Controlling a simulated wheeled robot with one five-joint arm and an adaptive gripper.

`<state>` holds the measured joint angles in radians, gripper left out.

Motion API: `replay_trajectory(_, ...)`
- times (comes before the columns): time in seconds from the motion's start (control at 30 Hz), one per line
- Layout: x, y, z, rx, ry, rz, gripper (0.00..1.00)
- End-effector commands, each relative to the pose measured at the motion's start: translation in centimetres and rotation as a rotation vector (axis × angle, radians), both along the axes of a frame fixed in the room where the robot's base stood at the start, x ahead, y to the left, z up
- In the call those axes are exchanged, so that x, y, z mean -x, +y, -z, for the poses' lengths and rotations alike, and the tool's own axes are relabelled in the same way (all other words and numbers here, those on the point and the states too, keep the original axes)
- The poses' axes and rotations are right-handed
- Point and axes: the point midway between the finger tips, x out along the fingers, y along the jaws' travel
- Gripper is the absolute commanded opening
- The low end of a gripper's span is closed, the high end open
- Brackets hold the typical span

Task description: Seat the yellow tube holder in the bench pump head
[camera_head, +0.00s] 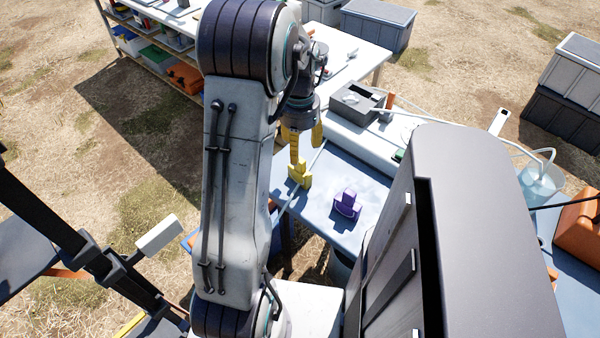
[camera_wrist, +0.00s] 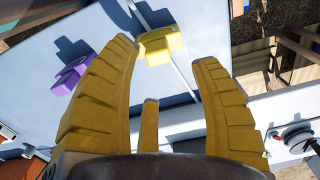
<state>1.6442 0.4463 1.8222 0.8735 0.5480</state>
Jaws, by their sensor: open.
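The yellow tube holder (camera_head: 299,174) stands on the pale blue bench top, near its left edge. It also shows in the wrist view (camera_wrist: 161,45), beyond and between my fingertips. My gripper (camera_head: 305,153) has yellow fingers and points down above the holder. It is open in the wrist view (camera_wrist: 165,60), with clear space between the fingers and nothing held. Whether a fingertip touches the holder is hard to tell. I cannot surely identify the bench pump head; a grey open-topped unit (camera_head: 357,101) sits on the bench behind.
A purple holder (camera_head: 347,204) stands on the bench to the right of the yellow one. It also shows in the wrist view (camera_wrist: 71,76). A large dark grey case (camera_head: 480,230) fills the right foreground. Tubing runs to a clear beaker (camera_head: 541,180) at the right.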

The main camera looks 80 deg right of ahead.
Motion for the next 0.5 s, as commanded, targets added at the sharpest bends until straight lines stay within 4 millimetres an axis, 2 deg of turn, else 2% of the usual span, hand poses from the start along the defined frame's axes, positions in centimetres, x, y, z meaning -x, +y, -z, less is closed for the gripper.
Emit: replay_trajectory(0.5, 0.2, 0.2, 5.1, -0.001, 0.000, -0.002, 0.58)
